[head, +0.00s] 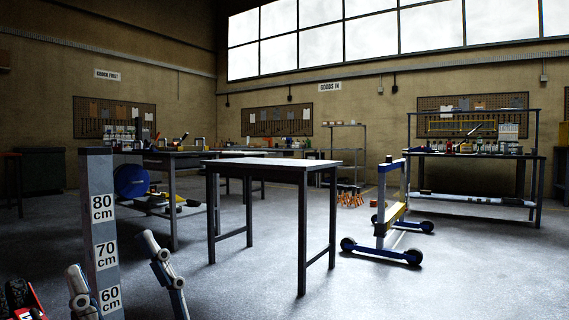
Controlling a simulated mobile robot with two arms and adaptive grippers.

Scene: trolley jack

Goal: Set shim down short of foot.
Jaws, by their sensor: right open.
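I cannot make out a shim or the foot. My left gripper is not in view.
A bare dark-legged table (270,163) stands mid-floor. A blue wheeled frame (388,212) stands right of it. A cluttered workbench (475,155) is at the back right, another bench (180,154) behind the post. The floor at the front right is clear.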

